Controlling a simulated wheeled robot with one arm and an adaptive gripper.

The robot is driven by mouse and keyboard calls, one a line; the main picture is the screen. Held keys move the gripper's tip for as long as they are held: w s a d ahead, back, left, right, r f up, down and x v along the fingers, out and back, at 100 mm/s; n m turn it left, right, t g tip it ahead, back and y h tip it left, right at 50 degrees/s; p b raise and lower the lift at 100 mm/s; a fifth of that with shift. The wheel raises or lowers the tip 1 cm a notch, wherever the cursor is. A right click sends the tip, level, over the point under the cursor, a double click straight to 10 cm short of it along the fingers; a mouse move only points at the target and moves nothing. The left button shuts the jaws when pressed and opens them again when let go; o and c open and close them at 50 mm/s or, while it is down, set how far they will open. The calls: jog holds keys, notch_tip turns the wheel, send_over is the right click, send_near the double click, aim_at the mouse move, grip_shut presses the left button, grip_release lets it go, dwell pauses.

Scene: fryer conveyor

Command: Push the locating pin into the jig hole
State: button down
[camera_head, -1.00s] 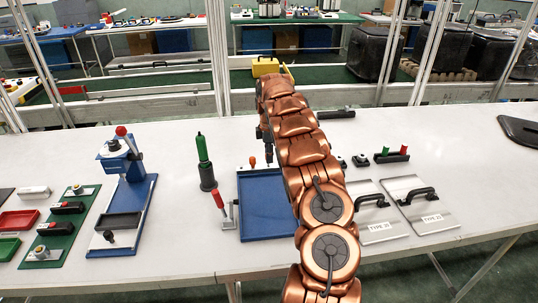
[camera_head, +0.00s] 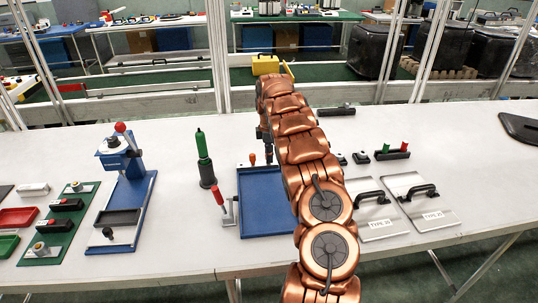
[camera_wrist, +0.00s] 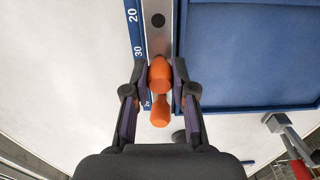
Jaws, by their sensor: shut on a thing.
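The orange locating pin (camera_wrist: 160,75) is between my gripper's (camera_wrist: 160,70) fingertips in the wrist view. The gripper is shut on it. A second orange rounded piece (camera_wrist: 160,111) shows just below it; I cannot tell whether it is part of the same pin. The pin's lower end is hidden. The metal strip of the jig (camera_wrist: 158,45) runs under the fingers, with a dark hole (camera_wrist: 158,20) above the pin in the picture. In the head view an orange knob (camera_head: 252,158) shows at the far edge of the blue jig tray (camera_head: 266,205), left of my gripper (camera_head: 268,158).
A red-handled clamp (camera_head: 219,197) stands at the tray's left edge. A green bottle-like tool (camera_head: 204,160) stands behind it. Two metal plates with black handles (camera_head: 418,205) lie to the right. A blue press stand (camera_head: 125,190) is at left.

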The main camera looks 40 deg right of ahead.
jog(key=c, duration=0.9)
grip_release()
jog(key=shift+r, duration=0.15)
jog(key=shift+r, duration=2.85)
notch_tip(320, 180, down, 6)
notch_tip(320, 180, up, 3)
jog(key=shift+f+p, duration=0.2)
jog(key=shift+p, duration=1.25)
